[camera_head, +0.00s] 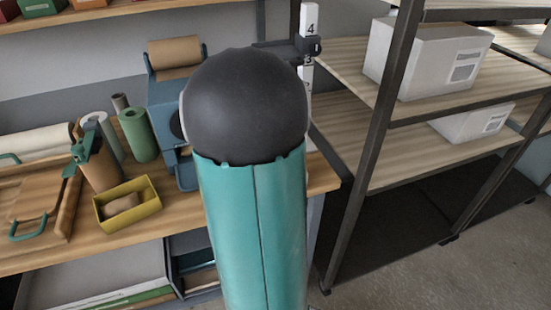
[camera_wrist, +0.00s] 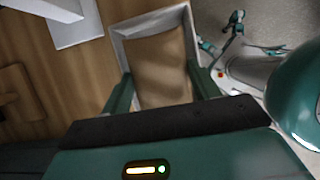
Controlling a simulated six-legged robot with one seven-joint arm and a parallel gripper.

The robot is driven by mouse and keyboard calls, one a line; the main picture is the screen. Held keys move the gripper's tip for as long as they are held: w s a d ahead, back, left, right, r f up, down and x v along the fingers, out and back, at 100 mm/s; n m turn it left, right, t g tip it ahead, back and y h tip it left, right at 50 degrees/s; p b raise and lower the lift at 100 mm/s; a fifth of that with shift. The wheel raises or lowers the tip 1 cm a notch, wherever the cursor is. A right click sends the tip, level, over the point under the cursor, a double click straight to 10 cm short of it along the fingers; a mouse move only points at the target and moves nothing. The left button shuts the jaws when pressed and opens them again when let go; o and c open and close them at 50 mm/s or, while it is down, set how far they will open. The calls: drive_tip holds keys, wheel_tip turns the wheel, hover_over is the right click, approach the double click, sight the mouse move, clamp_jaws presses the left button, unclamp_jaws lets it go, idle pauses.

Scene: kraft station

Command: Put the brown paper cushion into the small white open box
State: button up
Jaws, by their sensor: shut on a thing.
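In the wrist view, my gripper (camera_wrist: 163,90) has a green finger on each side of the brown paper cushion (camera_wrist: 160,62) and is shut on it. The small white open box (camera_wrist: 148,22) surrounds the cushion's far end and sides in this view. I cannot tell whether the cushion rests on the box floor or is held just above it. The near side of the box is hidden behind my gripper. In the head view my arm blocks the gripper, the cushion and the box.
A wooden bench (camera_head: 190,210) bears a yellow bin (camera_head: 140,222) with a brown item, a green roll (camera_head: 138,135) and a blue dispenser (camera_head: 165,105). A shelf rack on the right holds white boxes (camera_head: 425,60). In the wrist view, a white object (camera_wrist: 78,25) stands left of the box.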

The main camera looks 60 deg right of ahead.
drive_tip(key=o, duration=1)
wheel_tip(320, 180, up, 13)
idle(1.1)
idle(0.4)
